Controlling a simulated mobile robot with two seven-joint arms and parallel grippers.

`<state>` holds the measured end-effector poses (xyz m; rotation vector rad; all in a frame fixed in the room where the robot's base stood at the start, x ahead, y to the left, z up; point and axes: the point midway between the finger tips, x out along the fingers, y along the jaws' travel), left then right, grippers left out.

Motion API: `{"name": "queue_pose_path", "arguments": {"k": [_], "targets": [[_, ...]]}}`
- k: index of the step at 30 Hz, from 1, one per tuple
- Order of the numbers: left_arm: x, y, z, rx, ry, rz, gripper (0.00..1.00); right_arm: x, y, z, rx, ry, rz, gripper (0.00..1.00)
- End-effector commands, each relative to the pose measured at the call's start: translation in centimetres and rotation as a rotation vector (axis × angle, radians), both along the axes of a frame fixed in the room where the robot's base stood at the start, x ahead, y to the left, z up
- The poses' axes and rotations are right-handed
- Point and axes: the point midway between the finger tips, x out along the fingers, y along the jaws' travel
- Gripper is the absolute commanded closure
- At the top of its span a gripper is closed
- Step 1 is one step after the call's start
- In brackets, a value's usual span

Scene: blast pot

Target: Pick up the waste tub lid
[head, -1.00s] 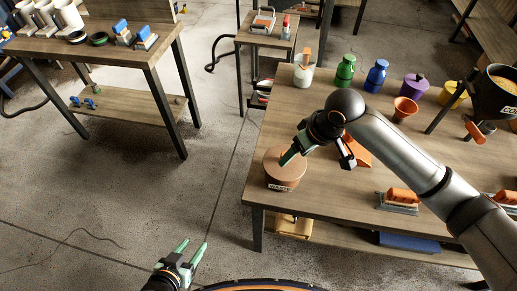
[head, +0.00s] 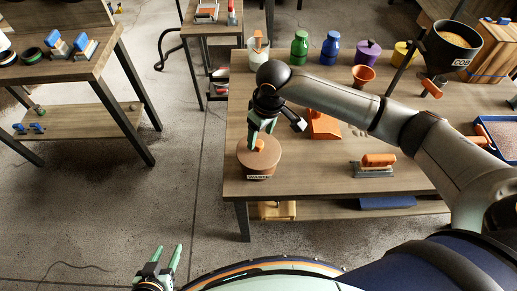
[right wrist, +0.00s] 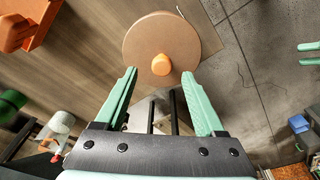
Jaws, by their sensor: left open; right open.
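The waste tub (head: 258,172) stands at the front left corner of the right-hand table, with a label on its front. Its round brown lid (head: 272,150) lies on top, with an orange knob (head: 260,145) in the middle. In the right wrist view the lid (right wrist: 140,40) and knob (right wrist: 161,64) show just beyond and between the fingertips. My right gripper (head: 260,138) is open and empty, above the lid and pointing down at the knob. My left gripper (head: 168,262) is open and empty over the floor at the lower left.
On the table (head: 232,186) are an orange scoop-like thing (head: 323,125), a brush with an orange handle (head: 378,160), green (head: 300,48) and blue (head: 330,48) bottles, a purple pot (head: 367,53) and an orange cup (head: 363,76).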

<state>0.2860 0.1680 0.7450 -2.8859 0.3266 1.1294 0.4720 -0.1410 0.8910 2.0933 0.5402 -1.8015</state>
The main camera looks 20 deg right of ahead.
Motion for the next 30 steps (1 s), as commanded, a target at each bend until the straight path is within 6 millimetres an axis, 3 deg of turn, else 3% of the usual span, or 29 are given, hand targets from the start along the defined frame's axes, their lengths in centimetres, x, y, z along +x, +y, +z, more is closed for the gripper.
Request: {"name": "queue_pose_path", "arguments": {"k": [9,17,30], "targets": [[0.0,0.0,0.0,0.0,0.0,0.0,0.5,0.2,0.5,-4.2,0.0,0.001,0.0,0.29],[0.0,0.0,0.0,0.0,0.0,0.0,0.5,0.3,0.5,-4.5,0.0,0.0,0.001,0.29],[0.0,0.0,0.0,-0.001,0.0,0.001,0.5,0.3,0.4,-4.4,-0.001,-0.001,0.001,0.77]]}}
